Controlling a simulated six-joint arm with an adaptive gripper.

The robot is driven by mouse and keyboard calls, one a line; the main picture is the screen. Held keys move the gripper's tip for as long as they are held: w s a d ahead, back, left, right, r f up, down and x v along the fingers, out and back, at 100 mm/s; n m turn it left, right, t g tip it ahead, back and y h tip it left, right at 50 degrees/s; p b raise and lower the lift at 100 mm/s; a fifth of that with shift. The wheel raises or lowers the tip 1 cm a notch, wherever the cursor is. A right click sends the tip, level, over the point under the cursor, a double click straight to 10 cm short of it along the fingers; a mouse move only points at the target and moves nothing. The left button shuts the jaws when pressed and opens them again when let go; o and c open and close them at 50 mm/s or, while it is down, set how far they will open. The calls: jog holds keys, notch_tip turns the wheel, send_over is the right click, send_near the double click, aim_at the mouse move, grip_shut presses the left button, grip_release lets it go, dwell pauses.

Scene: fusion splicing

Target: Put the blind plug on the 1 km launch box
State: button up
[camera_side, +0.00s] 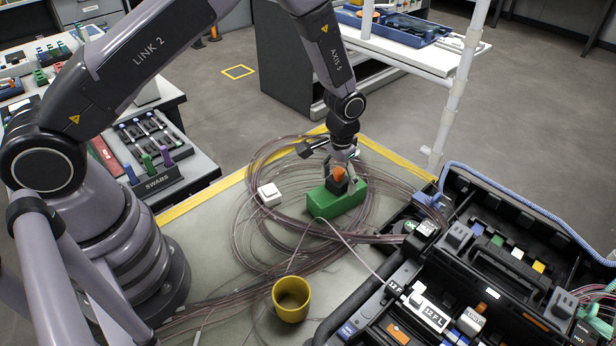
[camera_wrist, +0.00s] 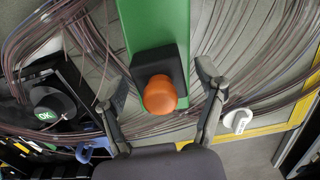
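A long green box (camera_side: 337,203) lies on the bench among coiled fibre; it also shows in the wrist view (camera_wrist: 158,22). No lettering on it can be read, so I cannot confirm it is the 1 km launch box. A black block (camera_wrist: 145,62) with a rounded orange top (camera_wrist: 160,95) is at one end of the green box, perhaps the blind plug. In the side view the orange top (camera_side: 339,174) shows between my fingers. My gripper (camera_wrist: 163,80) is open, its fingers on either side of the block with gaps. Whether the block is attached to the box is unclear.
Loose fibre coils (camera_side: 250,235) surround the box. A white block (camera_side: 269,195) lies left of it and a yellow cup (camera_side: 291,299) stands in front. An open black case (camera_side: 500,265) full of parts fills the right. Bare bench shows around the cup.

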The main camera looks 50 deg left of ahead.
notch_tip(320, 180, up, 12)
jog(key=shift+r, duration=0.1)
notch_tip(320, 180, up, 12)
jog(key=r+t, duration=0.1)
jog(key=t, duration=0.1)
send_over(339, 170)
jog(key=s+a, duration=0.4)
jog(key=s, duration=0.1)
jog(key=s+a+r+t, duration=0.1)
jog(key=s+a+r, duration=0.2)
jog(key=s+r, duration=0.35)
jog(key=s+a+r+t, duration=0.1)
jog(key=s+a, duration=0.1)
jog(key=s, duration=0.6)
jog(key=s+a+r+t, duration=0.1)
jog(key=s+a+r, duration=0.1)
jog(key=s, duration=0.7)
jog(key=shift+r+t, duration=0.2)
jog(key=shift+t, duration=0.1)
